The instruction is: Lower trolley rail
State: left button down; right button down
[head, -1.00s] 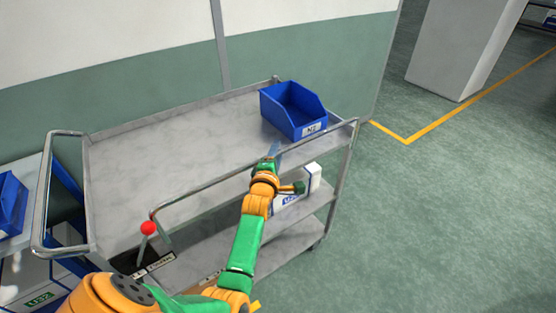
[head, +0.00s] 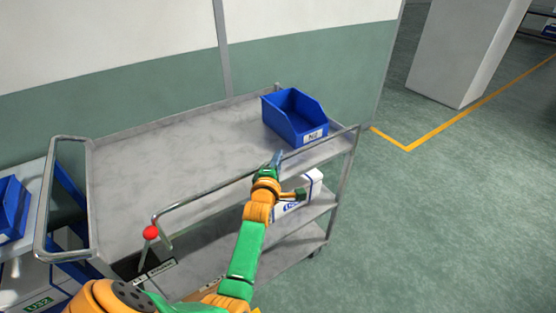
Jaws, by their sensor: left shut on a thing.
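The trolley (head: 150,170) is a grey metal cart with a top shelf and lower shelves. Its front rail (head: 205,196) is a thin metal bar along the near side of the top shelf, standing above the shelf edge. A red ball knob (head: 151,232) sits at the rail's left end. My left gripper (head: 275,163) reaches up from below and is shut on the rail, right of its middle. The fingers partly hide the bar there. My right gripper is not in view.
A blue bin (head: 294,117) stands at the top shelf's back right. A white box (head: 305,190) sits on a lower shelf behind my forearm. A push handle (head: 47,205) rises at the trolley's left. Another blue bin (head: 12,208) is at far left. Floor at right is clear.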

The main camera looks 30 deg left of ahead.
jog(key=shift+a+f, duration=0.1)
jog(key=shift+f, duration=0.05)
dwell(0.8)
pick_arm(q)
jog(key=shift+b, duration=0.3)
jog(key=shift+d, duration=0.15)
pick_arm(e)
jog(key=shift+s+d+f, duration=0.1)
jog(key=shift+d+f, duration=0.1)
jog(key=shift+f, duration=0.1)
